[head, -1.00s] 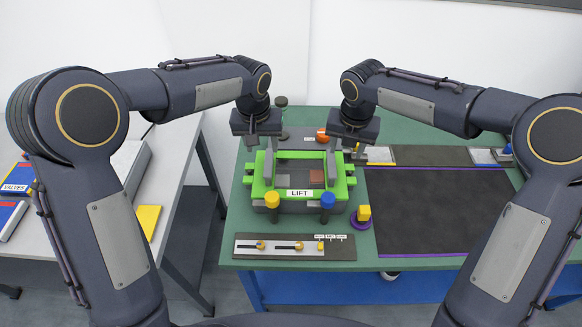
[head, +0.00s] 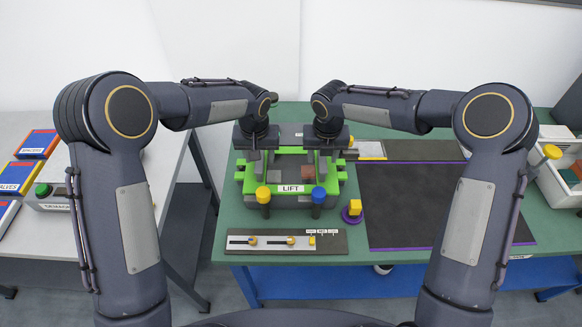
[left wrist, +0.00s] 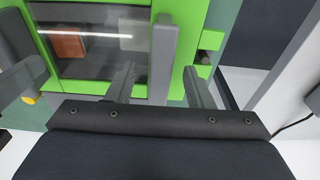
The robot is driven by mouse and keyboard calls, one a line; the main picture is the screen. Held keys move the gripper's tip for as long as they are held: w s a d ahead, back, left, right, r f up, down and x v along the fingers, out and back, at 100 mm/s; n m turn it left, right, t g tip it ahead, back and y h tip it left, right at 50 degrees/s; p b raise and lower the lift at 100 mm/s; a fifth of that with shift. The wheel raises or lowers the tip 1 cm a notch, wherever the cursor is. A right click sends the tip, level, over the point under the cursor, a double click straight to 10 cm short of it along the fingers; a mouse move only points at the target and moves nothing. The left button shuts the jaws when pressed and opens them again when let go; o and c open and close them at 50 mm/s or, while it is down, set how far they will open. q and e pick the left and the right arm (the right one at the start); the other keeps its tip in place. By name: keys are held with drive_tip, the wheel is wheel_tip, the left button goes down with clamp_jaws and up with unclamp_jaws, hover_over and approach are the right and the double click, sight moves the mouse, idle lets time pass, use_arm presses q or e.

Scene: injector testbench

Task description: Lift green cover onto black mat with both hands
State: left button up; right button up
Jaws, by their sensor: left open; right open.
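The green cover (head: 250,187) is a bright green frame with a LIFT label and a clear window; it sits on the test unit on the green bench. My left gripper (head: 258,160) is above its left side, open. In the left wrist view, the left gripper (left wrist: 160,82) has its fingers on either side of a grey upright handle (left wrist: 162,55), with gaps showing. My right gripper (head: 323,160) is open above the cover's right side; its fingertips are partly hidden. The black mat (head: 425,205), edged in purple, lies bare to the right of the cover.
A grey slider panel (head: 287,241) lies in front of the cover. Yellow (head: 263,193) and blue (head: 318,194) knobs stand at its front. A yellow block on a purple disc (head: 353,210) stands between cover and mat. A white bin (head: 555,190) is at the far right.

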use_arm(q)
drive_tip(key=shift+f, duration=0.8)
use_arm(e)
drive_tip(key=shift+f, duration=0.8)
use_arm(q)
drive_tip(key=shift+c, duration=0.2)
use_arm(e)
drive_tip(key=shift+c, duration=0.2)
use_arm(q)
clamp_jaws()
use_arm(e)
clamp_jaws()
use_arm(q)
drive_tip(key=shift+w+r, duration=0.1)
use_arm(e)
drive_tip(key=shift+w+r, duration=0.1)
